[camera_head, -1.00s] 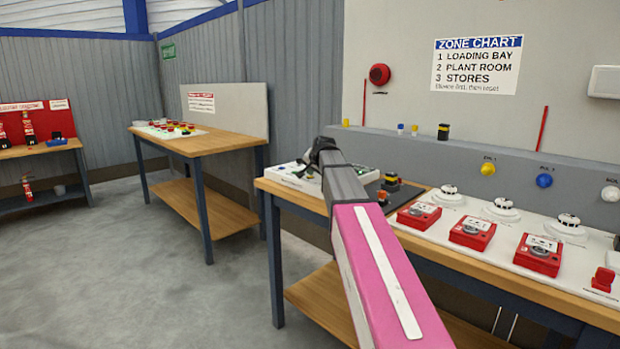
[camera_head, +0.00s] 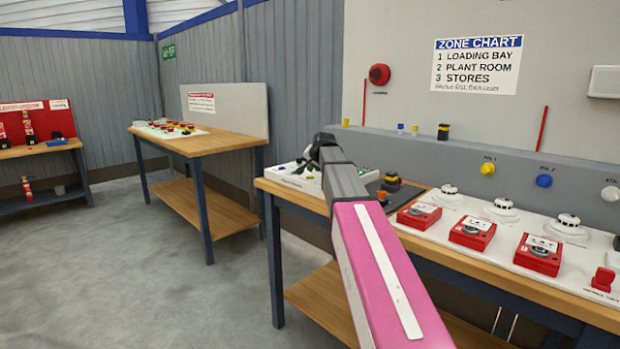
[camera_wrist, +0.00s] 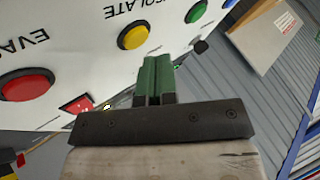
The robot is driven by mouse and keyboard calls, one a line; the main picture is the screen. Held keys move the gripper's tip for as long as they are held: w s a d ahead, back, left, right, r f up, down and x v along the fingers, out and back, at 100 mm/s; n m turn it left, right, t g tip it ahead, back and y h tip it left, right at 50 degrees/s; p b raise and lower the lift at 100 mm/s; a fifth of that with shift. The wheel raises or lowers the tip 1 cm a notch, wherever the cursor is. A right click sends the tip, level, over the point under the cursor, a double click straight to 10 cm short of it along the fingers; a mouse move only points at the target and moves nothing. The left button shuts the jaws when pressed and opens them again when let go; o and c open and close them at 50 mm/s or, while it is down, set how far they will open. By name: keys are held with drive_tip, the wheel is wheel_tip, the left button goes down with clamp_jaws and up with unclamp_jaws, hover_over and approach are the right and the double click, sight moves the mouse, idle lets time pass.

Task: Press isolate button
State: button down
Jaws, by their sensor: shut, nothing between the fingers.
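In the wrist view a white panel (camera_wrist: 75,60) carries a yellow button (camera_wrist: 133,35), with a partly cut-off upside-down label ending "OLATE" beside it. A red button (camera_wrist: 28,85) marked "EVA..." is to its left and a green button (camera_wrist: 196,11) to its right. My gripper (camera_wrist: 155,60) has its green fingers together and empty. In the picture the fingertips lie just below and right of the yellow button, with no visible contact. In the head view my gripper (camera_head: 312,160) is over the white panel (camera_head: 284,178) at the bench's left end; my arm hides part of it.
A black-and-yellow item (camera_head: 391,182) stands close right of my wrist. Red call points (camera_head: 472,231) and white detectors (camera_head: 502,208) line the bench further right. A grey ledge (camera_head: 430,150) runs behind. Open floor (camera_head: 150,290) lies left, before another table (camera_head: 215,143).

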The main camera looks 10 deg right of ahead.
sight(311, 176)
idle(0.3)
drive_tip(key=shift+r, duration=2.55)
